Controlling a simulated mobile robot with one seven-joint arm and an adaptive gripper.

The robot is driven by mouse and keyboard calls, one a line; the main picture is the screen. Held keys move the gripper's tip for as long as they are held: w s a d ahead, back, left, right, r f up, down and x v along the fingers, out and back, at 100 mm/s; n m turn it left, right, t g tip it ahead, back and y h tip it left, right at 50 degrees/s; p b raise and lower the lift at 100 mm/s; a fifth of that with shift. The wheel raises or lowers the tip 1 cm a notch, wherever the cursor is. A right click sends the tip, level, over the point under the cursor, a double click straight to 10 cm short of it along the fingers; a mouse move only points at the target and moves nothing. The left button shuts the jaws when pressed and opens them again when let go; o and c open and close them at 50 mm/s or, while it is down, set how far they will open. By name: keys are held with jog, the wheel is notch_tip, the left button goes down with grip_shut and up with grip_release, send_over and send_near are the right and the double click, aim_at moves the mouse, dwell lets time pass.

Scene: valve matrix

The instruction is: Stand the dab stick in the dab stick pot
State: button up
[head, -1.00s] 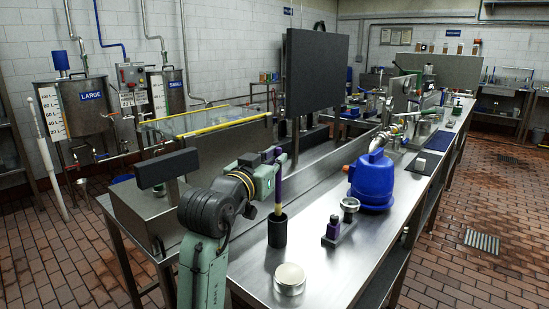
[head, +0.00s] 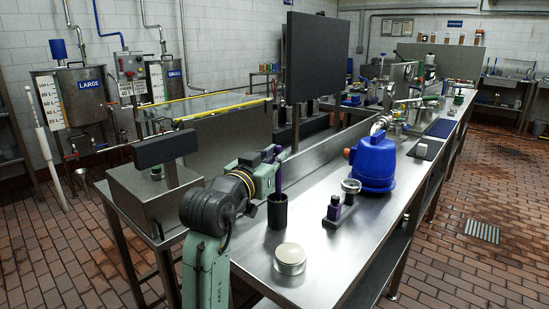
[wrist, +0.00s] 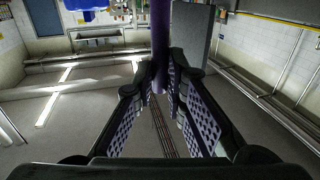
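The dab stick (head: 279,181) is purple and stands about upright, with its lower end hidden inside the dab stick pot. The pot (head: 277,213) is a black open cylinder on the steel bench. My gripper (head: 276,155) is above the pot and shut on the dab stick. In the wrist view the purple stick (wrist: 160,35) runs between the two fingertips of my gripper (wrist: 164,73). The pot cannot be made out in the wrist view. Whether the stick touches the pot's floor is hidden.
A round lidded tin (head: 290,257) stands in front of the pot. A dark upright panel (head: 318,70) rises behind.

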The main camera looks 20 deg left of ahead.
jog(key=o, duration=0.5)
jog(key=shift+s, duration=0.15)
jog(key=s+a, duration=0.1)
jog(key=s, duration=1)
jog(key=shift+s, duration=0.35)
